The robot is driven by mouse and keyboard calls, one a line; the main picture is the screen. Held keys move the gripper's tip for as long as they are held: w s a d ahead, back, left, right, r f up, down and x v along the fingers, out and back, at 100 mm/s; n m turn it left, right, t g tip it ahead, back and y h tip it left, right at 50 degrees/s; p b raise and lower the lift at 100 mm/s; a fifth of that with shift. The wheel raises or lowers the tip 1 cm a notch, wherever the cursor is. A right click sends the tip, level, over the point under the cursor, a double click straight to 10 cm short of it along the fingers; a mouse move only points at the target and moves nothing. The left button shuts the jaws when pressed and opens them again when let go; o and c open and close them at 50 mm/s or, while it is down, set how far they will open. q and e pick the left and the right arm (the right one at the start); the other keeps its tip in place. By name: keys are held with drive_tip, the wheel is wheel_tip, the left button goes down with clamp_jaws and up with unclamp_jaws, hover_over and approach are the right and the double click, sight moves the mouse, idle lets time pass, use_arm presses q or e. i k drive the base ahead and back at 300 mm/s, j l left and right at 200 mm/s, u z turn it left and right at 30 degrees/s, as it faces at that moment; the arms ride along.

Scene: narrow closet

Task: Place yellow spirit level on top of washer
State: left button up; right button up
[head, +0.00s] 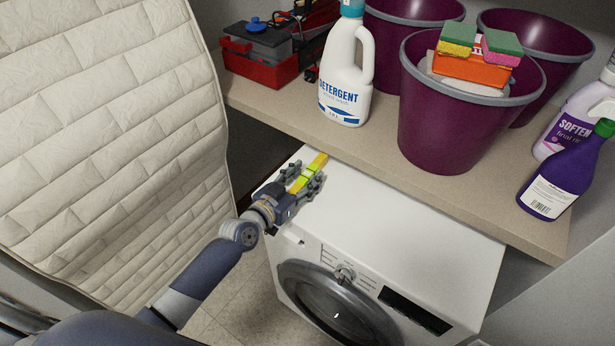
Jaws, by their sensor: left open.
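The yellow spirit level (316,164) lies on the back left part of the white washer's top (392,226), close under the shelf edge. My left gripper (304,180) is over the washer's left side, with its fingers on either side of the level's near part. The jaws are open, and the level shows between them. Whether the fingers touch the level cannot be told. The level's near end is partly hidden by the gripper. My right gripper is not in view.
A shelf (385,165) overhangs the washer's back, holding a detergent bottle (345,85), purple buckets (450,125), a red toolbox (260,65) and purple bottles (565,175). A quilted padded panel (110,130) stands at left. The washer top's middle and right are clear.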

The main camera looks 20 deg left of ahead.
sight(363, 238)
drive_tip(key=k+j, duration=0.3)
drive_tip(key=k, duration=0.2)
drive_tip(key=k+j, duration=0.25)
drive_tip(key=k, duration=0.25)
